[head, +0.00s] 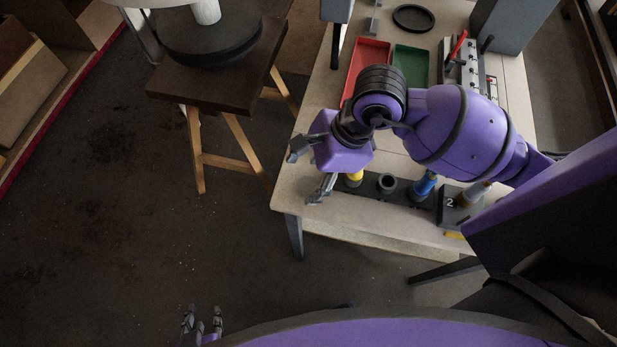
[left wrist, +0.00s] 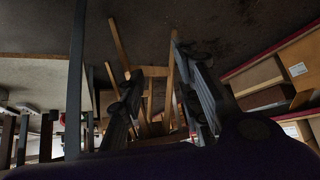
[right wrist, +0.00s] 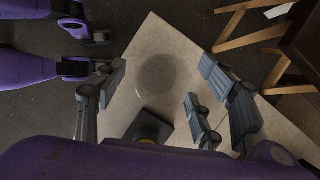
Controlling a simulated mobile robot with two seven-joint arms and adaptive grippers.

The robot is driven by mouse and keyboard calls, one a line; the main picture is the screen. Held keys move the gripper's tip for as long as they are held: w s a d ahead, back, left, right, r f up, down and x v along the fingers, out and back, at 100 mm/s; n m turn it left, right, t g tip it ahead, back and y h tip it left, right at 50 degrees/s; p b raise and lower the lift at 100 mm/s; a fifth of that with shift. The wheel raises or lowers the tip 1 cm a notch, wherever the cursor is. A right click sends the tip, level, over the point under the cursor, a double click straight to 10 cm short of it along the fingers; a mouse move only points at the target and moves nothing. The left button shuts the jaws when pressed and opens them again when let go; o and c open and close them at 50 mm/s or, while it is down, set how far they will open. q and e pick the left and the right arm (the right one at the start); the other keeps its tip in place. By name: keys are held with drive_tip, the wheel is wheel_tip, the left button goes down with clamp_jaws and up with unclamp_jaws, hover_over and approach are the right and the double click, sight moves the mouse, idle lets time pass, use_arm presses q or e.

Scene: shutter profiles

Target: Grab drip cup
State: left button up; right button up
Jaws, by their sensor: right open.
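No drip cup can be told for certain. In the right wrist view a faint, round, see-through shape (right wrist: 157,73) shows on the pale tabletop between my fingers; I cannot tell whether it is a cup or a mark. A small dark open cup (head: 387,183) stands in a dark strip near the table's front edge. My right gripper (head: 306,173) is open and empty at the table's left edge, left of that strip. My left gripper (head: 203,322) is open and empty, low over the floor; its spread fingers also show in the left wrist view (left wrist: 160,90).
On the table (head: 330,222) are a red tray (head: 369,62), a green tray (head: 410,66), a black ring dish (head: 413,18), a blue bottle (head: 425,185) and a block marked 2 (head: 449,205). A dark stool (head: 215,90) stands left. Floor between is clear.

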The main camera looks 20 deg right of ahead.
drive_tip(key=shift+w+a+f, duration=0.1)
drive_tip(key=shift+a+f, duration=0.1)
drive_tip(key=shift+f, duration=0.45)
use_arm(q)
drive_tip(key=shift+w+d+r, duration=0.15)
drive_tip(key=shift+w, duration=0.3)
